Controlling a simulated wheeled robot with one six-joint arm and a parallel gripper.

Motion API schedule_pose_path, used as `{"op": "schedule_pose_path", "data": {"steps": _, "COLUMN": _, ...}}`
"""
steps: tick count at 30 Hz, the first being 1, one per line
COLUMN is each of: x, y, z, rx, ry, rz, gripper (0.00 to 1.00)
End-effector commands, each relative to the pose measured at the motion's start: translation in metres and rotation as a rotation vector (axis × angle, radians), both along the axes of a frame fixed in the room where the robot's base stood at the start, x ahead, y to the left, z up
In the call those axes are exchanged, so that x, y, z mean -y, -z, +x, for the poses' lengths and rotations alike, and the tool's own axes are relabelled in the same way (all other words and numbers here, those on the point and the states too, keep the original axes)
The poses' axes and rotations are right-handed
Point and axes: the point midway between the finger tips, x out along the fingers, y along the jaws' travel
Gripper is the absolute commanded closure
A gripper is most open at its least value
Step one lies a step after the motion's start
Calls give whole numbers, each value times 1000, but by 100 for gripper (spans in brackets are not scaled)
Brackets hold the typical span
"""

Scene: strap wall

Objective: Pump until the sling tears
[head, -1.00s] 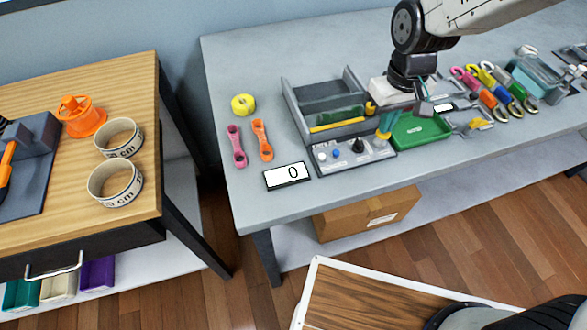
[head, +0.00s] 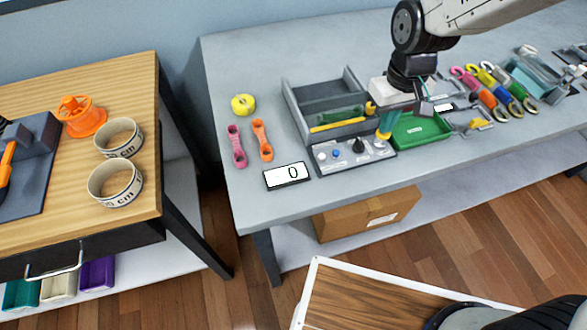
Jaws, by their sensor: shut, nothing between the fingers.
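My gripper (head: 423,107) hangs over the green tray (head: 407,138) on the grey bench. It is shut with nothing held, and its tips are small and partly lost against the bench parts. A grey control panel (head: 328,160) with a blue button (head: 336,154) and a black knob (head: 358,146) lies left of it. A teal and yellow piece (head: 384,128) stands between panel and tray. I cannot make out a sling or a pump for certain.
A grey divided bin (head: 330,128) stands behind the panel. Yellow tape (head: 243,104), a pink link (head: 236,146) and an orange link (head: 262,140) lie to the left. Several coloured hooks (head: 488,92) lie to the right.

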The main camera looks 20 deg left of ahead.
Motion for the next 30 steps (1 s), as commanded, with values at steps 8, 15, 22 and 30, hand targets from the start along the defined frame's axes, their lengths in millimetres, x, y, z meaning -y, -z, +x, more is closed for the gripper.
{"op": "schedule_pose_path", "data": {"steps": 8, "x": 0, "y": -15, "z": 0, "rx": 2, "ry": 0, "rz": 1, "gripper": 100}}
{"op": "schedule_pose_path", "data": {"steps": 15, "x": 0, "y": -37, "z": 1, "rx": 2, "ry": 0, "rz": 2, "gripper": 100}}
{"op": "schedule_pose_path", "data": {"steps": 22, "x": 0, "y": -56, "z": 0, "rx": 2, "ry": 0, "rz": 1, "gripper": 100}}
{"op": "schedule_pose_path", "data": {"steps": 30, "x": 0, "y": -60, "z": 0, "rx": 0, "ry": 0, "rz": 0, "gripper": 100}}
